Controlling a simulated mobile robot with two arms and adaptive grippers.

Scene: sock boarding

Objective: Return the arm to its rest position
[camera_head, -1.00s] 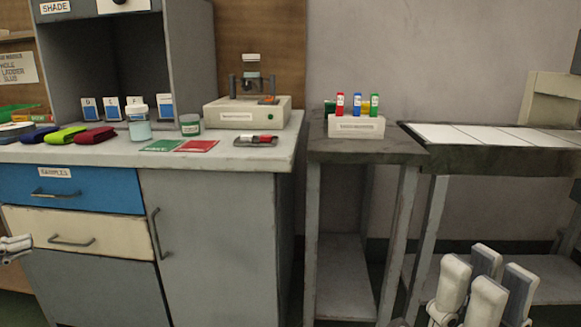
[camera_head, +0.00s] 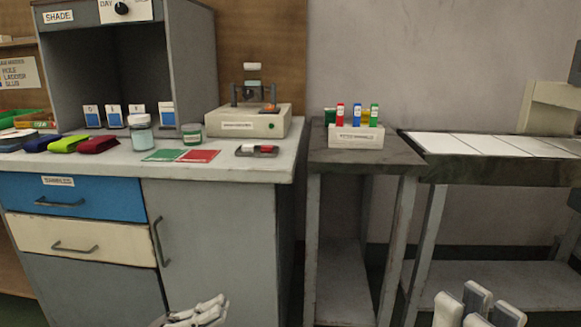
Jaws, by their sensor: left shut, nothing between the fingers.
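My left gripper (camera_head: 208,310) is at the bottom edge of the head view, in front of the grey cabinet door and below the counter top. It is shut, with nothing between its fingers. My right gripper (camera_head: 478,305) is at the bottom right, its pale fingers pointing up with gaps between them. It looks open and empty, but its lower part is cut off by the frame. Most of both arms is out of view.
The cabinet counter (camera_head: 215,174) carries folded cloths, jars, cards and a small apparatus (camera_head: 250,122). A side table (camera_head: 365,158) holds a rack of coloured tubes (camera_head: 355,134). A panelled bench (camera_head: 480,144) stands at right. Both grippers appear clear of the furniture.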

